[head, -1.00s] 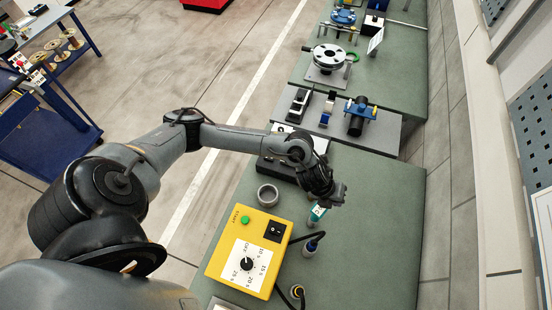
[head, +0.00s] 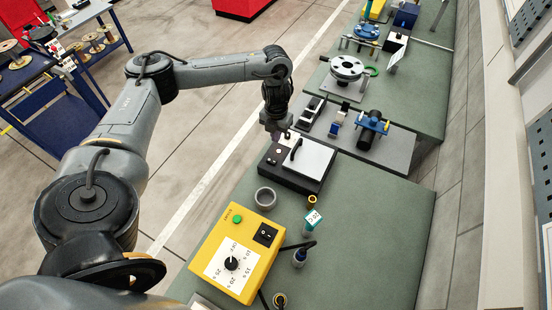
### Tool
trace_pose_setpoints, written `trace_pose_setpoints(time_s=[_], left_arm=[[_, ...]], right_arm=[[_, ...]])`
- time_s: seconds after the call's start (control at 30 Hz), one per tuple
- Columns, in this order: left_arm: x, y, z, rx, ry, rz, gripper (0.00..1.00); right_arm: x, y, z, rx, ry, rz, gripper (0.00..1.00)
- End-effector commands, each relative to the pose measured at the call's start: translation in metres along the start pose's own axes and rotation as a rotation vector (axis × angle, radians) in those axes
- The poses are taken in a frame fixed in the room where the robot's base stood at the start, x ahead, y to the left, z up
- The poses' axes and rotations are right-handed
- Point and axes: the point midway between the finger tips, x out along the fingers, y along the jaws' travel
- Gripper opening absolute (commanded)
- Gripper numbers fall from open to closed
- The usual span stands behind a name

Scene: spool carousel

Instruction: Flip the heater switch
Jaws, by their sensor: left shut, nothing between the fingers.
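A yellow control box (head: 213,262) stands on the green bench in the lower middle of the head view. It has a black rocker switch (head: 265,235), a green start button (head: 238,219) and a black dial (head: 231,264) with time marks. I cannot read the rocker's position. My left gripper (head: 279,134) is shut and empty, pointing down by the far left corner of a black unit with a light plate (head: 311,160). It is well beyond the yellow box, away from the rocker. I cannot tell whether it touches the unit. My right gripper is not in view.
A grey ring (head: 265,197) stands between the yellow box and the black unit. Green bench to the right is clear. Fixtures stand farther back.

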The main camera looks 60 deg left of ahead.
Motion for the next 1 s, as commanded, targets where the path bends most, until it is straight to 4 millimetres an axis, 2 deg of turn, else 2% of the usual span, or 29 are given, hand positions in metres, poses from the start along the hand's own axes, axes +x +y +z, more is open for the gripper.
trace_pose_setpoints(time_s=[0.23, 0.37, 0.47, 0.8, 1.0], left_arm=[[0.001, -0.001, 0.000, 0.001, -0.001, 0.000, 0.00], [0.009, -0.001, 0.000, 0.000, -0.001, 0.000, 0.00], [0.021, -0.001, 0.000, 0.000, 0.000, 0.000, 0.00], [0.081, -0.001, -0.001, 0.000, 0.003, 0.000, 0.00], [0.111, -0.001, -0.001, -0.001, 0.001, 0.000, 0.00]], right_arm=[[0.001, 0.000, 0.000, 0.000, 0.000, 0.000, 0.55], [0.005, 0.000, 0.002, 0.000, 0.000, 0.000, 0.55], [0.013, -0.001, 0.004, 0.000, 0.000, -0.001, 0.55], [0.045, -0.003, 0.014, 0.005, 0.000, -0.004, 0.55], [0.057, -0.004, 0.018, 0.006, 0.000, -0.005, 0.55]])
